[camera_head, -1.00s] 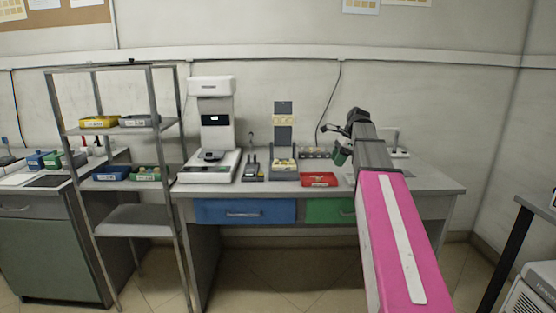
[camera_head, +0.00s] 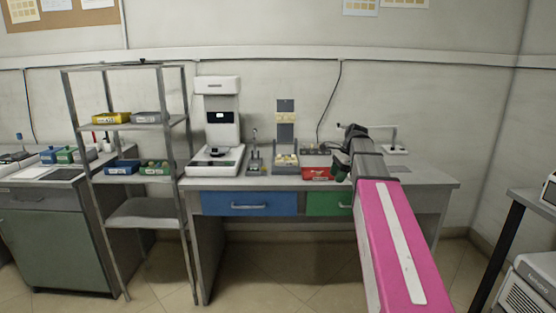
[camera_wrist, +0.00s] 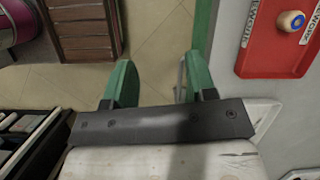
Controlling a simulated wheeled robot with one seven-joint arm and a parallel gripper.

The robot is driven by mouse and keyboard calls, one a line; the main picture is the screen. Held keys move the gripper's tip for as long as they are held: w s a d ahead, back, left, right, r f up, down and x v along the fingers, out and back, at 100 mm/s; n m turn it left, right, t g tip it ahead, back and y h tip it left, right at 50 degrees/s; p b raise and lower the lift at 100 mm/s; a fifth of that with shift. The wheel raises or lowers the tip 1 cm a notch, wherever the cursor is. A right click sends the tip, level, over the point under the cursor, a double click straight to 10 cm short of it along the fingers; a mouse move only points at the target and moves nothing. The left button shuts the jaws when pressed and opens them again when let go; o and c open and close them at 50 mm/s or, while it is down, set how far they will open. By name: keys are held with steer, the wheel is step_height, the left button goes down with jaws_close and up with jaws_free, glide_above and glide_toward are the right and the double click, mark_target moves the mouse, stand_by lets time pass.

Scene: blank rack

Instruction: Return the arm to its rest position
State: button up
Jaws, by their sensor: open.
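My arm, with its pink link, reaches out from the lower right of the head view towards the bench. My gripper (camera_head: 341,172) is at its far end, small and partly hidden by my wrist, and overlaps the right end of a red tray (camera_head: 316,174) in the picture. In the wrist view my gripper (camera_wrist: 158,80) shows two green fingers set wide apart, with nothing between them and floor behind. The red tray (camera_wrist: 262,62) is to the right of the fingers there, apart from them, with a round blue-and-wood piece (camera_wrist: 291,21) in it.
The bench (camera_head: 420,183) holds a white instrument (camera_head: 219,120) and small fixtures. A metal shelf (camera_head: 145,214) with coloured bins stands left. A dark-legged table (camera_head: 536,202) is at the right edge. A slatted wooden box (camera_wrist: 88,30) shows in the wrist view. Floor before the bench is clear.

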steer(key=s+a+f+n+h, duration=0.2)
steer(key=s+f+n, duration=0.5)
steer(key=f, duration=0.8)
steer(key=s+a+f+n+h, duration=0.2)
steer(key=s+f+n, duration=0.6)
steer(key=s+f, duration=0.5)
step_height(320, 180, down, 3)
steer(key=shift+a+r+n, duration=0.1)
steer(key=shift+a+n, duration=0.15)
steer(key=shift+n, duration=0.05)
